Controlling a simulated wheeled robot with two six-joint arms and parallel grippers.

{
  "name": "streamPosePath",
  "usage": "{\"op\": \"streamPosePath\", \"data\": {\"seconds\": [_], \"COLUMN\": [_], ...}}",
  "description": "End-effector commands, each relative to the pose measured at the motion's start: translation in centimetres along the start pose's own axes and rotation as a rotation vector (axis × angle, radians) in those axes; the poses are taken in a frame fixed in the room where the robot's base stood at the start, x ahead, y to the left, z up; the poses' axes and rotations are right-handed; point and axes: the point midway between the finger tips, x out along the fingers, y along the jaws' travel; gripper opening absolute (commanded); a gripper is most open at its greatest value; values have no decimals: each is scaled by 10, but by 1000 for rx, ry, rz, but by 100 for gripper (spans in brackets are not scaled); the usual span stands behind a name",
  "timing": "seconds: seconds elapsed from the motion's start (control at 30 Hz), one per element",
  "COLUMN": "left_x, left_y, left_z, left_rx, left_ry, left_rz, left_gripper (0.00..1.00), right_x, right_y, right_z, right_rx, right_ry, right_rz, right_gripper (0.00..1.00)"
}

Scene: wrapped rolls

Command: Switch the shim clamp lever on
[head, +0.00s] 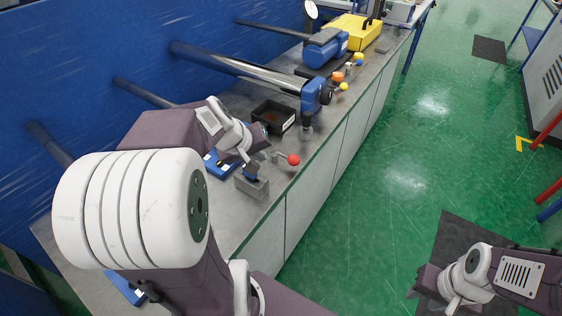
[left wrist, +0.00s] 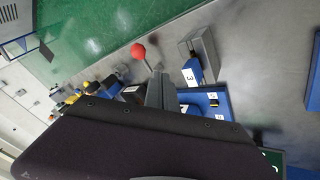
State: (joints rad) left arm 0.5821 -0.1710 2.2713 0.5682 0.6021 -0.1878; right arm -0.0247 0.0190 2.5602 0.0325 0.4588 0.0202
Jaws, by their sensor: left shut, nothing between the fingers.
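The lever with a round red knob (head: 293,160) stands on the grey workbench. Its knob also shows in the left wrist view (left wrist: 138,50), with a thin rod running from it toward my fingers. My left gripper (head: 262,144) is shut and empty, low over the bench just beside the lever. Its dark fingers (left wrist: 161,90) hide the lever's base, and I cannot tell whether they touch the rod. A grey metal block (left wrist: 205,52) with a blue piece marked 3 (left wrist: 192,72) stands close by. My right gripper (head: 420,290) is over the floor, far from the bench; its finger opening is unclear.
A black bin (head: 274,114) and a blue plate with small labels (left wrist: 222,110) are near my left gripper. A blue clamp with a long steel roll (head: 240,72) lies behind. A yellow case (head: 353,30) is farther along. Green floor lies open right of the bench.

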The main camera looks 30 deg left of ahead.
Motion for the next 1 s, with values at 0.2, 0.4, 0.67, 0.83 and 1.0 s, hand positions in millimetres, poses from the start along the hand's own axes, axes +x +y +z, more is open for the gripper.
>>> {"op": "streamPosePath", "data": {"seconds": [0.2,0.4,0.67,0.83,1.0], "left_x": [-3,1,49,88,105], "left_y": [-2,-2,-3,-3,14], "left_z": [-5,-5,-2,-3,-6], "left_rx": [-18,-16,-17,-15,-11], "left_ry": [16,15,8,10,11], "left_rz": [5,5,4,3,5], "left_gripper": [0,0,0,0,0], "right_x": [1,3,17,29,21], "right_y": [0,0,0,1,0], "right_z": [0,0,2,3,2], "right_rx": [0,0,0,0,0], "right_ry": [0,0,0,0,0], "right_rz": [0,0,0,0,0], "right_gripper": [36,36,36,36,36]}}
